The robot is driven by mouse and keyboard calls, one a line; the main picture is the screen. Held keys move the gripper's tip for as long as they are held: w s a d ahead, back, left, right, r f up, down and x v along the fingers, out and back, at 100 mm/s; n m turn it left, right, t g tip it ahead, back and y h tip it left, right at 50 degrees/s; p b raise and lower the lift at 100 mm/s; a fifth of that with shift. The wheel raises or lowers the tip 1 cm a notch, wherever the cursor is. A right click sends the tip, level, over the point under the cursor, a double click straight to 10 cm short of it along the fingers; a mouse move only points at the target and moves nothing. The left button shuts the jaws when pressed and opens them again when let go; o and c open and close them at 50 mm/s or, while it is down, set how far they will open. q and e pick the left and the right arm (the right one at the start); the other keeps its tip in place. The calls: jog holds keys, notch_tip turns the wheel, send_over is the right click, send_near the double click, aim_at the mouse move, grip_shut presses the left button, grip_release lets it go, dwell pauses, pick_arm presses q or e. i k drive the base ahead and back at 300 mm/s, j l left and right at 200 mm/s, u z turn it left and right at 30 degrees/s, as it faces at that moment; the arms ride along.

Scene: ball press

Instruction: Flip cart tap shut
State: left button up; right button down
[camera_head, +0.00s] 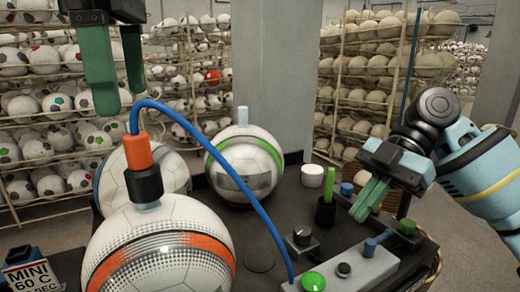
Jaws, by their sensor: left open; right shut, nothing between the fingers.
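The cart tap looks like the small blue lever (374,245) on the far end of a grey block (350,271) at the cart's front right. Whether it stands open or shut I cannot tell. My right gripper (360,212) has its green fingers shut and empty, above and slightly left of the blue lever, apart from it. My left gripper (121,98) hangs at the upper left with its green fingers apart and nothing between them, above the balls.
A large orange-and-white ball (165,248) carries a black-and-orange fitting (141,166) with a blue hose (235,170) arching to the grey block. Other balls stand behind. A green button (313,281), black knob (302,238), green pen (329,185) and white pot (312,176) are near.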

aim_at(380, 240)
jog(key=k, duration=0.95)
